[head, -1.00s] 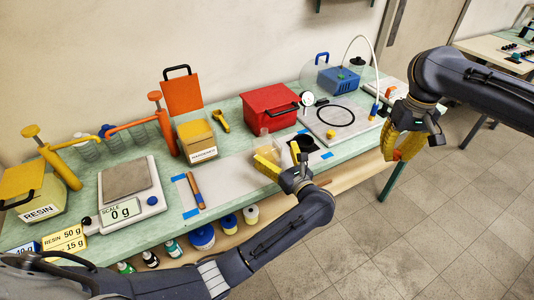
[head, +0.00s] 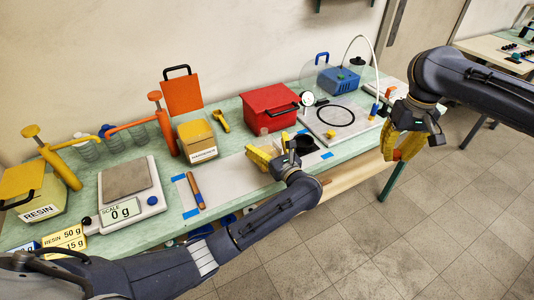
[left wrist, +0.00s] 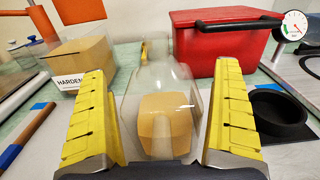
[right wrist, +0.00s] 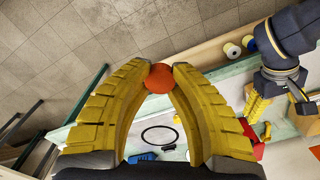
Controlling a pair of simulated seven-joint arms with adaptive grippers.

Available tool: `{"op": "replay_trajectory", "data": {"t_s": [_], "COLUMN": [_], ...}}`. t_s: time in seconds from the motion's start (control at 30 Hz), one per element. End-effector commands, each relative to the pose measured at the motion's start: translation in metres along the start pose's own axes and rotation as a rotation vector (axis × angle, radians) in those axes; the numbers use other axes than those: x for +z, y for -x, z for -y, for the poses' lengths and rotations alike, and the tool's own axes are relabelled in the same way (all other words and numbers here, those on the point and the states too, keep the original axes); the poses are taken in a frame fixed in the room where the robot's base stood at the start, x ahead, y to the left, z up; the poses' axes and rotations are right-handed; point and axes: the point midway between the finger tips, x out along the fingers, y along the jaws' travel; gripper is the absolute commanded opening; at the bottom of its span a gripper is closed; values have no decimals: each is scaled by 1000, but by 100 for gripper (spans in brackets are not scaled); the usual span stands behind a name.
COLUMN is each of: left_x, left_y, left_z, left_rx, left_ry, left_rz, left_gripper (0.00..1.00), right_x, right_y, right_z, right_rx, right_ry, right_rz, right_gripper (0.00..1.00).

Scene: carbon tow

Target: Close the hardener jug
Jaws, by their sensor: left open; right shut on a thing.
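The hardener jug (head: 197,141) is a tan box with a white label on the bench. Its orange lid (head: 182,92), with a black handle, stands raised open behind it. The jug also shows at the upper left of the left wrist view (left wrist: 82,58). My left gripper (head: 272,153) is open, right of the jug and apart from it. A clear cup (left wrist: 150,85) with a tan shape showing through stands between its spread fingers. My right gripper (head: 402,143) is shut on an orange-red ball (right wrist: 160,78), beyond the bench's front edge.
An orange pump (head: 158,120) stands left of the jug. A red box (head: 268,108) is to its right. A scale (head: 130,195) reading 0 g and a resin jug (head: 38,205) are further left. A black cup (head: 305,144) is right of my left gripper.

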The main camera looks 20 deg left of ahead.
Motion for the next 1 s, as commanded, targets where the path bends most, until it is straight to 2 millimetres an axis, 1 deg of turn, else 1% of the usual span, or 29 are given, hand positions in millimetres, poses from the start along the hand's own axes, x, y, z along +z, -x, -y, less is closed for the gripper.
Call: {"op": "replay_trajectory", "data": {"t_s": [0.33, 0.9, 1.0], "left_x": [0, 0, 1], "left_y": [0, 0, 0], "left_z": [0, 0, 0], "left_rx": [0, -1, -1], "left_ry": [1, 1, 2], "left_rz": [0, -1, 2], "left_gripper": [98, 32, 23], "right_x": [0, 0, 0], "right_y": [0, 0, 0], "right_z": [0, 0, 0], "right_rx": [0, 0, 0], "right_ry": [0, 0, 0], "right_rz": [0, 0, 0], "right_gripper": [9, 9, 9]}}
